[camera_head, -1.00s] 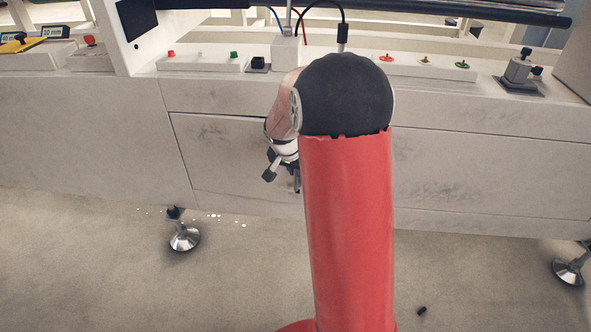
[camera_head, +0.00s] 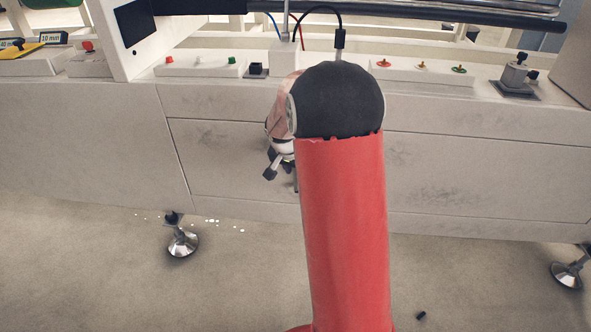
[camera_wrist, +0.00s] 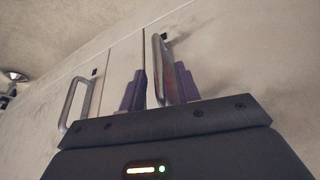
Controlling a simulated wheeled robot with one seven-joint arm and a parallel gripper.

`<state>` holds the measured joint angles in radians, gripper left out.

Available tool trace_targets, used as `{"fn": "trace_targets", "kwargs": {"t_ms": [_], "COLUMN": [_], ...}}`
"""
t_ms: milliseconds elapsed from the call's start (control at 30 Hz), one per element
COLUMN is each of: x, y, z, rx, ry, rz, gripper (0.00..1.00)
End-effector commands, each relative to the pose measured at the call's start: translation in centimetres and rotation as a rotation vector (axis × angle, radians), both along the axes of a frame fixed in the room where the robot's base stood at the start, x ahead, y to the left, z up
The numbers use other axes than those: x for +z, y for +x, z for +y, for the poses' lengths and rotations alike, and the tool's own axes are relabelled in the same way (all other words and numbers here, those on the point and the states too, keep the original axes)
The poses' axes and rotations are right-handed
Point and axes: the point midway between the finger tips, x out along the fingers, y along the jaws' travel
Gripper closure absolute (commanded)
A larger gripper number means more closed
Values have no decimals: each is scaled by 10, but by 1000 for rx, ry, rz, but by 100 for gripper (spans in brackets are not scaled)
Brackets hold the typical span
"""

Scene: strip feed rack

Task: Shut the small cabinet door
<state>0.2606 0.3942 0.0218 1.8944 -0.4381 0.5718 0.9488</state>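The small cabinet door (camera_head: 225,150) is a pale scuffed panel in the front of the machine, left of my red arm in the head view. I cannot tell from the frames how far it stands from flush. In the wrist view a metal bar handle (camera_wrist: 157,75) stands between the purple fingers of my gripper (camera_wrist: 160,72). The fingers are apart, with a gap to the bar on the left side; contact on the right is unclear. A second bar handle (camera_wrist: 75,105) is to the left. In the head view my arm hides the fingers and the handle.
A wide lower panel (camera_head: 480,175) lies right of my arm. Button boxes (camera_head: 200,68) and (camera_head: 420,70) line the ledge above. Machine feet (camera_head: 183,242) stand on the floor, with a small dark piece (camera_head: 421,316) near the front. The floor is otherwise mostly clear.

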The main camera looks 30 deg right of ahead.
Motion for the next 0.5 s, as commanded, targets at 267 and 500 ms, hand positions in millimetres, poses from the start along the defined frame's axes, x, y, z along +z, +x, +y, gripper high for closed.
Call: {"fn": "trace_targets", "kwargs": {"t_ms": [267,500], "x": [42,67], "y": [-10,-17], "z": [13,21], "rx": [1,1], "ry": [0,-1], "rz": [-4,-2], "gripper": [67,67]}}
